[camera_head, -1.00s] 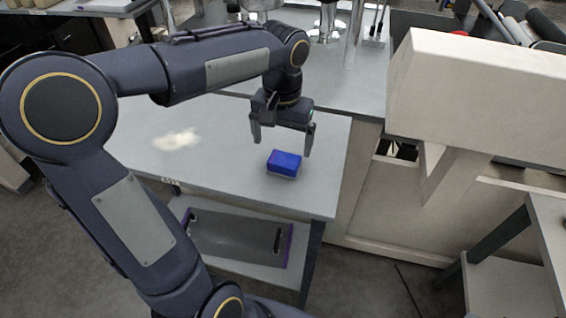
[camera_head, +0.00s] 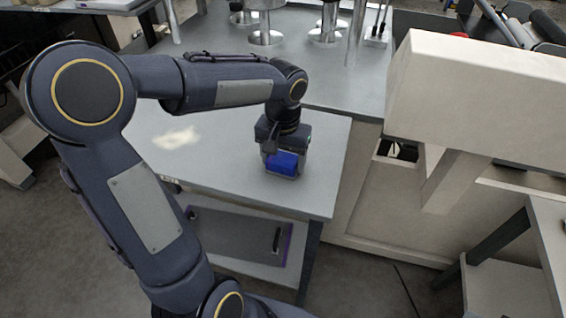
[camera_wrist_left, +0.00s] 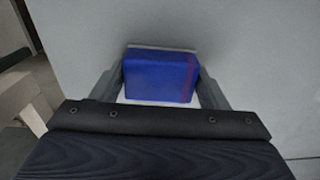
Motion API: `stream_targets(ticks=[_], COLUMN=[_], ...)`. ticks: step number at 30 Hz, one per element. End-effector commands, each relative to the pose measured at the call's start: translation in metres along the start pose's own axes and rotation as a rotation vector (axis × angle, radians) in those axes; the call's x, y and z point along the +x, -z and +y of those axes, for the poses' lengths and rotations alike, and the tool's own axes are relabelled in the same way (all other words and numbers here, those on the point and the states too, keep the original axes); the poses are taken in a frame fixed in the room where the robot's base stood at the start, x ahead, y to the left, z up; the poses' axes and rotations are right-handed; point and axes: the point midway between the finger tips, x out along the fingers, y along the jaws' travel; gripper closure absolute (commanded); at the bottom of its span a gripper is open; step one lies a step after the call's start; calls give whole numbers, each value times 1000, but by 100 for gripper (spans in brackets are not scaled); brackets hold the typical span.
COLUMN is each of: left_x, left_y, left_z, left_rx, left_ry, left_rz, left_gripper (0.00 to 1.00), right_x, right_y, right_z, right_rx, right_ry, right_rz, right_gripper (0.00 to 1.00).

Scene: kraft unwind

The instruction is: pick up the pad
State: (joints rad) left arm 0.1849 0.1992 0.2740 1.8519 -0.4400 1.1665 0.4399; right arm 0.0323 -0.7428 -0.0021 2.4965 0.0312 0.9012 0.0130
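The pad (camera_head: 283,163) is a small blue block with a pale base on the grey table, near its right side. My left gripper (camera_head: 286,157) points down over it, one finger on each side. In the left wrist view the pad (camera_wrist_left: 160,78) fills the space between the fingers of my left gripper (camera_wrist_left: 160,72), with no clear gap on either side. The pad shows a dark red stripe near its right end there. Its underside is hidden, and I see no clear lift off the table. My right gripper is not in view.
The grey table (camera_head: 225,135) is otherwise mostly bare, with a pale patch (camera_head: 176,138) at left. A lower shelf holds a dark panel (camera_head: 235,238). A large beige machine body (camera_head: 475,95) stands to the right. Metal posts (camera_head: 266,25) rise behind.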

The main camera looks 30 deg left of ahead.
Motion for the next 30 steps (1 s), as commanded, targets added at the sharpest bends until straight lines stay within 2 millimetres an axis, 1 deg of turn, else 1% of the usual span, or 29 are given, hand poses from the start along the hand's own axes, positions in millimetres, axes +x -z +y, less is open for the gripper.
stream_targets(ticks=[1,4,5,13,17,21,22,26,30], left_x=[0,0,0,-2,-11,-32,-37,-63,-96], left_y=[0,0,0,0,1,1,1,0,-1], left_z=[0,0,0,0,0,0,-3,-27,-55], left_rx=[0,0,0,0,0,-2,-4,-7,-7], left_ry=[0,0,0,0,0,-2,-1,-1,-1], left_rz=[0,0,1,1,4,6,6,8,7], left_gripper=[42,55,56,56,56,56,56,56,56], right_x=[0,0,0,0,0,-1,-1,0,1], right_y=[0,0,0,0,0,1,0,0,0], right_z=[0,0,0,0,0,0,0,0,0], right_rx=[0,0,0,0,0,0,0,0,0], right_ry=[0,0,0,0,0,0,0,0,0], right_rz=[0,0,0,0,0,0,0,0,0], right_gripper=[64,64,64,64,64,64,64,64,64])
